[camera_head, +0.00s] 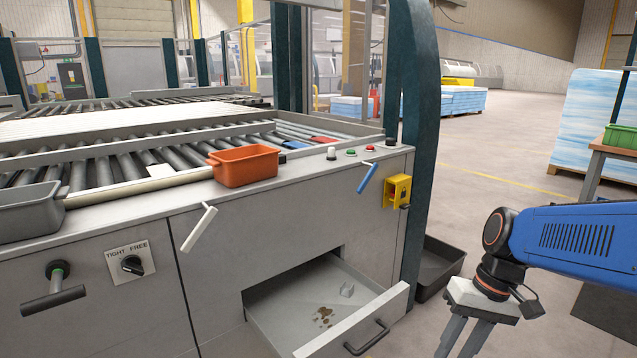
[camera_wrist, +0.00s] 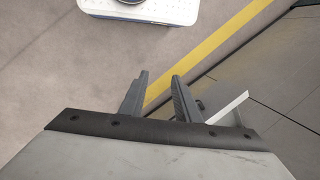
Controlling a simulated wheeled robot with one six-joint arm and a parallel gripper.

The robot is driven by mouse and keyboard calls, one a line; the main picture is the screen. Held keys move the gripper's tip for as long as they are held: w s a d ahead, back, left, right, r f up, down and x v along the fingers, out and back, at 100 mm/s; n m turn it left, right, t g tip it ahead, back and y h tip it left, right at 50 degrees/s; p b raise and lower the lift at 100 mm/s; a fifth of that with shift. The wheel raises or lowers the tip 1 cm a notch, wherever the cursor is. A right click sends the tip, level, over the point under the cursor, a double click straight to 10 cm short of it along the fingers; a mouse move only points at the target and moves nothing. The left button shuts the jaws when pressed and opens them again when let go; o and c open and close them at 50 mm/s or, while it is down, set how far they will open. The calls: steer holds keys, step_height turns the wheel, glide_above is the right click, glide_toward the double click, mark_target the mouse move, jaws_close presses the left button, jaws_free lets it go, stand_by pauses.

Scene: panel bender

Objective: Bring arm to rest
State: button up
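My arm (camera_head: 565,240) reaches in from the right in the head view, in front of the floor and to the right of the machine. My gripper (camera_head: 462,340) points down at the bottom right, apart from the open drawer. Its fingertips are cut off there. In the wrist view my gripper (camera_wrist: 158,85) shows two dark fingers with a clear gap between them, and nothing is held. Floor with a yellow line shows behind the fingers.
The machine's open drawer (camera_head: 330,310) holds a small bracket and brown debris. An orange bin (camera_head: 243,165) and a grey bin (camera_head: 30,212) stand on the ledge. A black tray (camera_head: 440,265) lies on the floor beside the dark post. A table with a green crate (camera_head: 620,137) stands right.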

steer(key=s+d+r+t+h, duration=0.2)
steer(key=s+r+t+h, duration=0.1)
steer(key=s+t, duration=0.2)
steer(key=shift+s+d+t, duration=0.3)
steer(key=shift+s+d, duration=0.05)
steer(key=shift+s, duration=0.35)
